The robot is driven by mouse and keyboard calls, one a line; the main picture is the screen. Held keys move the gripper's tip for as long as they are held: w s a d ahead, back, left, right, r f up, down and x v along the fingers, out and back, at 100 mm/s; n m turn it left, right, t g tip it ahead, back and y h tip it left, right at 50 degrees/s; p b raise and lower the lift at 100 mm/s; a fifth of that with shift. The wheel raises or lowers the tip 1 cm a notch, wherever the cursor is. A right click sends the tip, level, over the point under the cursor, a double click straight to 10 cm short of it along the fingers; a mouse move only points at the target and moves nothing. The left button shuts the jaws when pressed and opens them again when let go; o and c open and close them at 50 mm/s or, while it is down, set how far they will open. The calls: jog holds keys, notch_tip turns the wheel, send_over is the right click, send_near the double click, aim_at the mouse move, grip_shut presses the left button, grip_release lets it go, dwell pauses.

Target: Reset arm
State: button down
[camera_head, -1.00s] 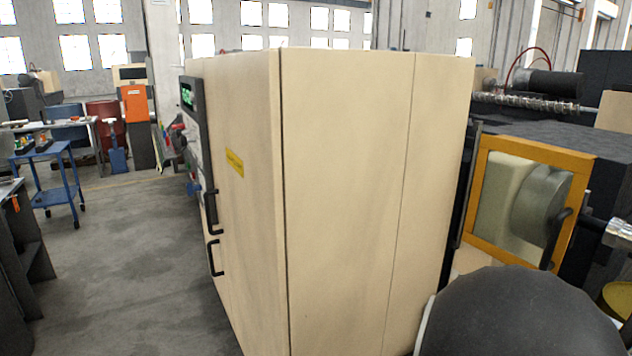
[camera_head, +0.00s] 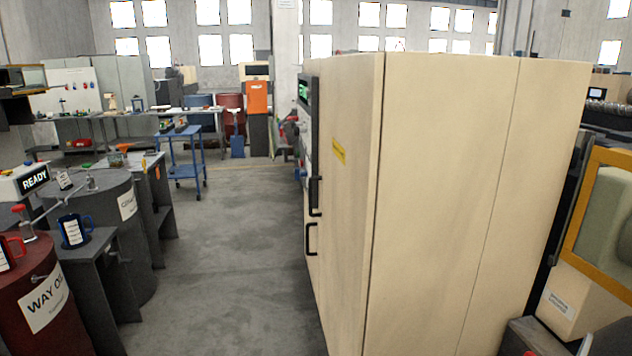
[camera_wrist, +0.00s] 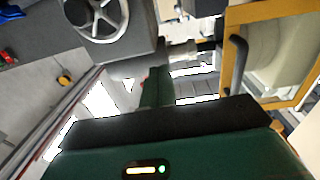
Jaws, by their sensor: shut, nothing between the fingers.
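My gripper (camera_wrist: 157,88) shows in the wrist view, with its green and black body (camera_wrist: 165,130) filling the bottom of the picture. Its narrow green fingers are shut with nothing between them. Above it, in the wrist view, are a grey handwheel (camera_wrist: 103,15) at upper left and a yellow-framed machine door (camera_wrist: 290,14) with a dark handle (camera_wrist: 238,62) at upper right. I cannot tell how far the fingers are from these. My gripper is not visible in the head view.
In the head view a tall beige cabinet (camera_head: 440,190) stands close on the right. A red barrel (camera_head: 50,325) and a grey barrel (camera_head: 140,265) stand at left with mugs (camera_head: 74,232) nearby. A blue cart (camera_head: 182,155) stands farther back. Open floor (camera_head: 235,270) lies between.

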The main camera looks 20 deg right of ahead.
jog(key=w+a+n+t+y, duration=0.2)
jog(key=w+a+t, duration=0.2)
jog(key=w, duration=0.4)
jog(key=w+a+n+t+y, duration=0.25)
jog(key=w+a+t, duration=0.2)
jog(key=w, duration=0.35)
jog(key=w+a+r+n+t+y, duration=0.2)
jog(key=w+a+n+t+y, duration=0.25)
jog(key=w+a, duration=0.65)
jog(key=s+a+n+y, duration=0.2)
jog(key=a+n+y, duration=0.45)
jog(key=a, duration=1.25)
jog(key=s+a+n+g+y, duration=0.2)
jog(key=s+a+n+g, duration=0.2)
jog(key=s+a, duration=0.6)
jog(key=shift+a+f+g, duration=0.4)
jog(key=shift+a, duration=0.4)
